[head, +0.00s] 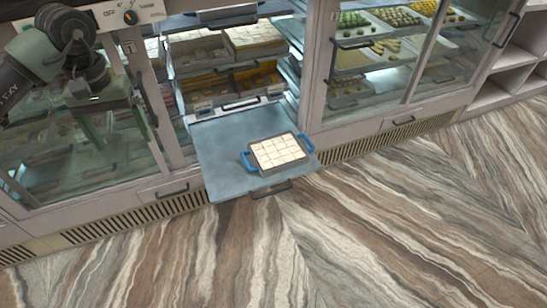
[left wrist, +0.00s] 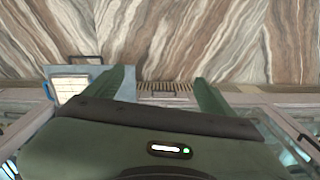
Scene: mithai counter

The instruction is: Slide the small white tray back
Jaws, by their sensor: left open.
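The small tray (head: 285,169) has a pale rim and blue handles at its two ends, and it holds a grid of white sweets. It lies on a pulled-out blue-grey shelf (head: 222,150) of the counter, nearer its front right. The tray also shows at the left of the left wrist view (left wrist: 55,80), partly cut off by my gripper's body. My left gripper (head: 93,90) is at the upper left, in front of the glass case, well away from the tray and empty. In the left wrist view its two green fingers (left wrist: 165,88) stand apart. My right gripper is not in view.
The shelf has a dark front handle (head: 272,189). Behind it is an open cabinet with stacked trays of sweets (head: 228,86). Glass cases flank it on both sides, and empty shelves (head: 510,62) stand at the far right. The striped floor (head: 400,220) in front is clear.

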